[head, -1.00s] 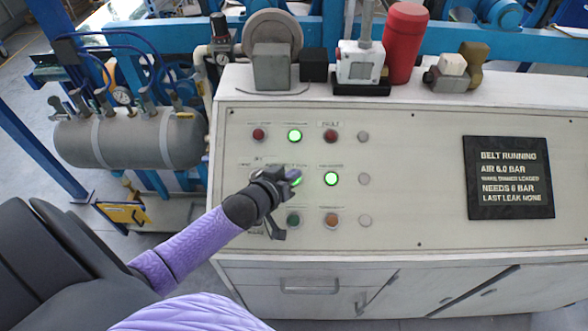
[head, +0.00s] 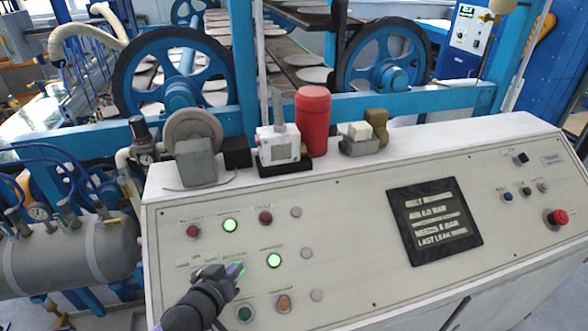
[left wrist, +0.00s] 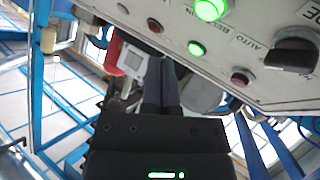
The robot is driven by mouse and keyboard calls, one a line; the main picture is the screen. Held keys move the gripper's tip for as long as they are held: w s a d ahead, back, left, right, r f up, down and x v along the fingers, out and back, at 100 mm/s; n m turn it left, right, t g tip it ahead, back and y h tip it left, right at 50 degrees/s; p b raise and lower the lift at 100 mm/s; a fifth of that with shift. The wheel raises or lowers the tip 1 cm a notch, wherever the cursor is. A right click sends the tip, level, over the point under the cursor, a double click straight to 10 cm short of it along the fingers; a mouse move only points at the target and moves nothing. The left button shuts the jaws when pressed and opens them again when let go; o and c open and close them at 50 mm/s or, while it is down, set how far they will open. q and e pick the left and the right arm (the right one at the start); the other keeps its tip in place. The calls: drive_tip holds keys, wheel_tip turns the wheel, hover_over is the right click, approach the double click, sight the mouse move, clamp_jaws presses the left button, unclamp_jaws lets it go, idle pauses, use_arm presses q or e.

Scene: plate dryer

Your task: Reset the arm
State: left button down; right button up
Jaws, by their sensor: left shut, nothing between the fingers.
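My left gripper (head: 236,270) is shut and empty in front of the left part of the control panel (head: 345,270), over the middle row of buttons. My right gripper is not in view.
A dark display (head: 434,224) reads in part "AIR 6.0 BAR" and "NEEDS 6 BAR". A red emergency button (head: 556,218) is at the right. A red cylinder (head: 313,121) and a grey tank (head: 85,255) stand nearby. Blue wheels (head: 383,68) and plate racks are behind.

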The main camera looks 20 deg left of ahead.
use_arm(q)
drive_tip(key=s+d+r+m+g, duration=0.1)
drive_tip(key=s+d+m+g, duration=0.3)
drive_tip(key=s, duration=0.6)
drive_tip(key=s+d+r+m+g, duration=0.1)
drive_tip(key=s+d+r+g, duration=0.1)
drive_tip(key=s+d+g, duration=0.6)
drive_tip(key=s+a+f+b, duration=0.1)
drive_tip(key=s+f+b, duration=0.15)
drive_tip(key=f, duration=0.65)
drive_tip(key=s+a+f+y+b, duration=0.1)
drive_tip(key=f+b, duration=0.3)
drive_tip(key=f, duration=0.5)
drive_tip(key=s+a+f+b, duration=0.1)
drive_tip(key=f+b, duration=0.2)
drive_tip(key=f, duration=0.7)
drive_tip(key=s+a+f+m+g+b, duration=0.1)
drive_tip(key=s+a+f+b, duration=0.2)
drive_tip(key=s+f+b, duration=0.5)
drive_tip(key=s+f, duration=0.6)
drive_tip(key=f, duration=0.5)
drive_tip(key=shift+a, duration=0.1)
